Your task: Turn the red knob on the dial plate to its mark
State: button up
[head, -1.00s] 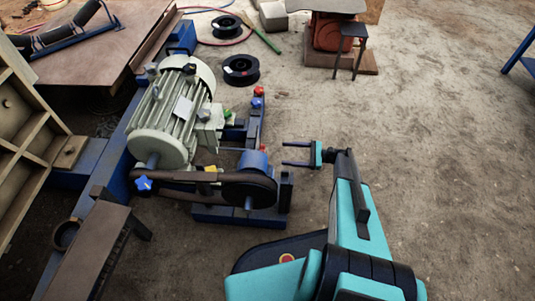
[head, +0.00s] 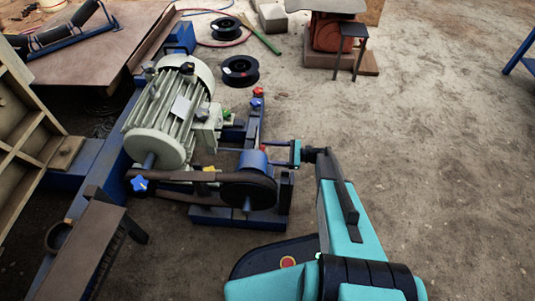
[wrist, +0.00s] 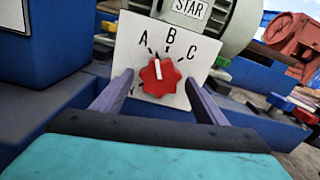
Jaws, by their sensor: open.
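In the wrist view the white dial plate (wrist: 197,52) carries the letters A, B and C with short tick marks. The red knob (wrist: 158,84) sits below the letters on the plate. Its white pointer line points up and slightly left, between the A and B ticks. My gripper (wrist: 159,77) is open, with one finger on each side of the knob. A gap shows between each finger and the knob. In the head view my gripper (head: 275,154) reaches in from the right toward the machine's frame. The plate's face cannot be made out there.
The grey-green motor (head: 170,115) stands behind the plate, with a STAR label (wrist: 190,7) in the wrist view. A belt and dark pulley (head: 248,190), a blue star knob (head: 139,183) and blue frame parts are close by.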

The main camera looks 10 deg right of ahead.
jog(key=c, duration=1)
jog(key=shift+c, duration=0.2)
jog(key=shift+n, duration=0.4)
jog(key=shift+w+d+r+n+b, duration=0.1)
jog(key=shift+n+b, duration=1.2)
jog(key=shift+n, duration=4.15)
jog(key=shift+w+r+n+b, duration=0.1)
jog(key=shift+n+b, duration=1.2)
jog(key=shift+n, duration=4.15)
